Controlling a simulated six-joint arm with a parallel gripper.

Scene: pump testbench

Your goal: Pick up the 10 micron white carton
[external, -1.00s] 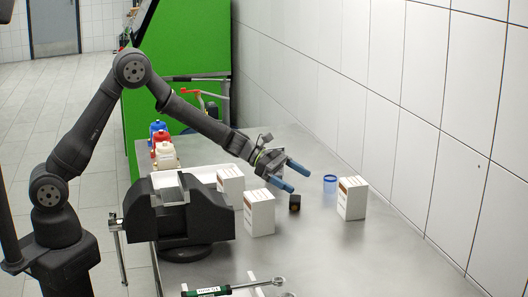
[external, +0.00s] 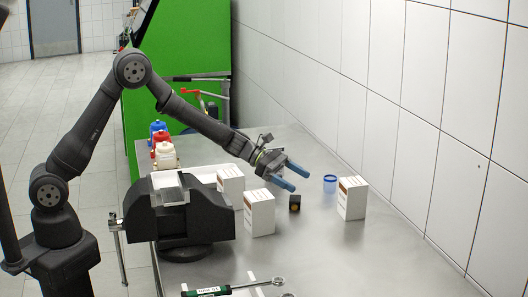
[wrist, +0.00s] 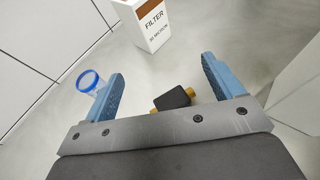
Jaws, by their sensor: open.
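Three white cartons with brown-marked labels stand on the metal bench. One is at the right (external: 352,198), one in the middle (external: 259,213), and one behind it at the left (external: 230,180). In the wrist view a carton (wrist: 147,27) reads "FILTER" and a micron figure too small to read surely. Another pale carton face (wrist: 300,92) shows at the right edge. My gripper (external: 295,178) is open and empty above the bench, between the middle and right cartons. In the wrist view its blue fingers (wrist: 161,75) are spread, touching no carton.
A small black block with brass ends (wrist: 172,98) lies below my gripper; it is also in the external view (external: 295,203). A blue ring-like cup (external: 330,183) stands near the wall. A black vise (external: 180,215) and a green-handled tool (external: 215,290) are at the left and front.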

